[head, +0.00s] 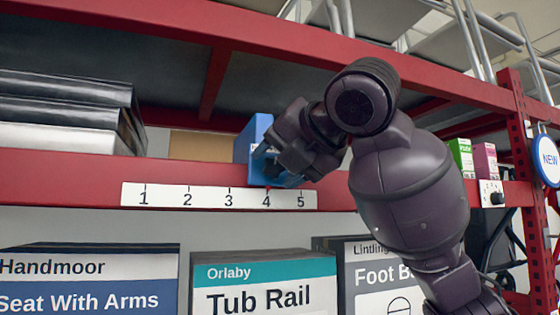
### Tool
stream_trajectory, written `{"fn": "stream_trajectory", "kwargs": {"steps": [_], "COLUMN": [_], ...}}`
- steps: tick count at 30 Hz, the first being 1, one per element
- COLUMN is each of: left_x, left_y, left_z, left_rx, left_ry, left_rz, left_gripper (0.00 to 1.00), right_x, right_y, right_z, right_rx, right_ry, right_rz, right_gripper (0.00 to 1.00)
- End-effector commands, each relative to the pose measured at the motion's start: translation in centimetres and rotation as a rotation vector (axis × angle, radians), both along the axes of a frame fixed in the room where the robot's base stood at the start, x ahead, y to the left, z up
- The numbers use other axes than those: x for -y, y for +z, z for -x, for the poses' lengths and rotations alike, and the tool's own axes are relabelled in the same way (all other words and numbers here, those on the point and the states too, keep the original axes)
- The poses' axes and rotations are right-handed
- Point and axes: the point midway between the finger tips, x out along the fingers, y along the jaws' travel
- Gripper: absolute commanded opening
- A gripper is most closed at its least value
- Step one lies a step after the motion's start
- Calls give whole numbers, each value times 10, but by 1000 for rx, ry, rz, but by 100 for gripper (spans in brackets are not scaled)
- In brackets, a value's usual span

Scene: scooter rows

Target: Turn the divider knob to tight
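A blue divider (255,135) stands on the red shelf's front edge, its red pointer at the 4 on the number strip (219,197). My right gripper (270,160) is at the divider's front, and its arm comes in from the lower right. The gripper covers most of the divider's front, including the knob area, so the knob's setting does not show. I cannot tell whether the fingers are open or shut on the knob. My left gripper is not in view.
A white plate with a small black knob (497,198) is on the shelf edge at right, by green (461,158) and pink (485,161) boxes. Black and white boxes (65,115) lie at left. Labelled boxes, including Tub Rail (265,290), stand below. A red beam (280,35) runs above.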

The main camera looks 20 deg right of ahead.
Motion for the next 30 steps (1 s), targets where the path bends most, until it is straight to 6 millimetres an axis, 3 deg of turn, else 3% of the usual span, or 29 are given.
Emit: {"fn": "stream_trajectory", "kwargs": {"steps": [1, 8, 20, 30], "left_x": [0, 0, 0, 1], "left_y": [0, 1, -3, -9], "left_z": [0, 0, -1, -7], "left_rx": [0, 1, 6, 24], "left_ry": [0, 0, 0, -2], "left_rz": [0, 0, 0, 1], "left_gripper": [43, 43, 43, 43], "right_x": [0, 0, 1, 3], "right_y": [0, 0, -1, -5], "right_z": [0, 0, 0, 0], "right_rx": [0, 0, -3, -13], "right_ry": [0, 0, -1, -1], "right_rz": [0, 0, -78, -346], "right_gripper": [49, 14, 14, 14]}}
